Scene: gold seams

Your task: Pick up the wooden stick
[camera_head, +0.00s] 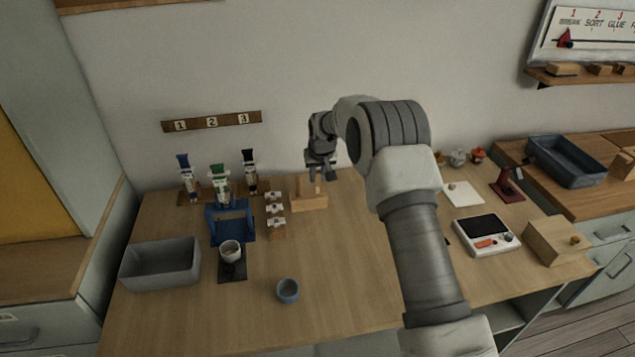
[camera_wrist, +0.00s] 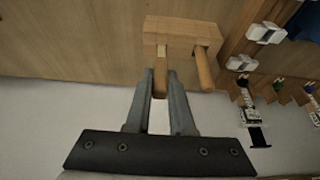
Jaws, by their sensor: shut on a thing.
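A light wooden block (camera_head: 310,203) stands on the table near the back wall, and it also shows in the wrist view (camera_wrist: 180,28). My gripper (camera_head: 320,175) is just above it, pointing down. In the wrist view its two grey fingers (camera_wrist: 160,98) are shut on a wooden stick (camera_wrist: 161,86). The stick's far end meets the block; whether it still sits in a hole there I cannot tell. A second wooden stick (camera_wrist: 204,70) stands in the block beside it, apart from the fingers. The fingers partly hide the held stick.
Left of the block are small white clips (camera_head: 275,209), a blue stand (camera_head: 232,224) and several capped tubes (camera_head: 219,180). A grey bin (camera_head: 160,264) and a blue cup (camera_head: 288,290) stand in front. A white scale (camera_head: 481,235) is at the right. The table's middle is clear.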

